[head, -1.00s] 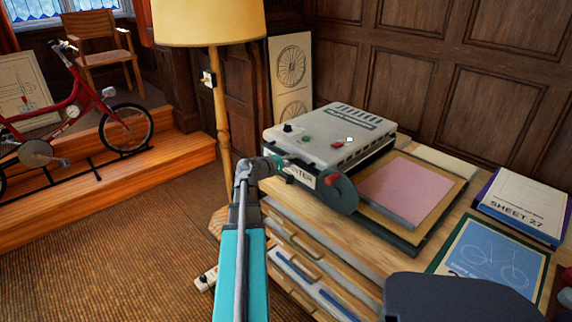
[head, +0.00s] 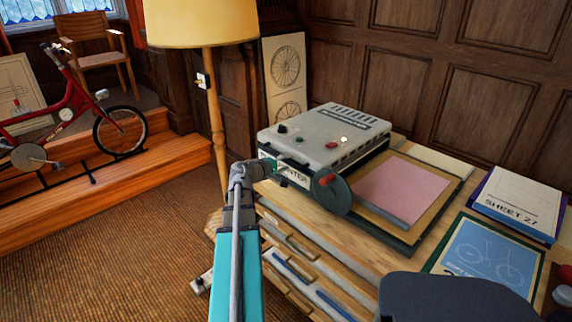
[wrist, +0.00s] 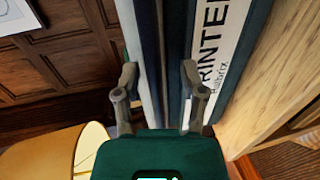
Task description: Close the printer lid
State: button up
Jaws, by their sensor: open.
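The printer (head: 325,134) sits on the wooden drawer cabinet, with a grey lid carrying vents and small knobs. A dark band runs between the lid and the pale front panel in the wrist view (wrist: 210,60), which reads "PRINTER". I cannot tell whether the lid is fully down. My gripper (head: 280,171) is at the printer's front left, by the lid's front edge, and partly hides the front label. In the wrist view my gripper (wrist: 160,80) is open, its two fingers apart over the dark band with nothing clearly held. Contact with the lid cannot be told.
A round dark wheel (head: 333,194) with a red handle is on the printer's front right. A board with pink paper (head: 402,190) lies beside it. A floor lamp (head: 205,22) stands close behind at left. Drawers (head: 300,268) are below. Carpet at left is open.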

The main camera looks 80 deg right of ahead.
jog(key=f+v, duration=0.2)
jog(key=v, duration=1)
jog(key=shift+a, duration=0.3)
jog(key=shift+w+f, duration=0.1)
dwell(0.3)
jog(key=w+a+f+n+t+y, duration=0.1)
jog(key=w+a+f+t, duration=0.25)
jog(key=w+a, duration=0.5)
jog(key=w+a+f+t+y, duration=0.25)
jog(key=w+a+f, duration=0.2)
jog(key=w, duration=0.75)
jog(key=w+a+f+n+t+y, duration=0.1)
jog(key=w+a+f+t+y, duration=0.1)
jog(key=w+a, duration=0.6)
jog(key=w+a+f+n+t+y, duration=0.1)
jog(key=w+a+f+n+y, duration=0.2)
jog(key=a, duration=1)
jog(key=w+a+f+n+y, duration=0.1)
jog(key=w+a+y, duration=0.1)
jog(key=a, duration=1.1)
jog(key=w+a+f+n+y, duration=0.1)
jog(key=w+a+y, duration=0.1)
jog(key=a, duration=1.2)
notch_tip(320, 180, up, 17)
jog(key=p, duration=1.6)
jog(key=shift+f+t+p, duration=0.15)
jog(key=shift+t+p, duration=0.15)
jog(key=shift+w, duration=0.1)
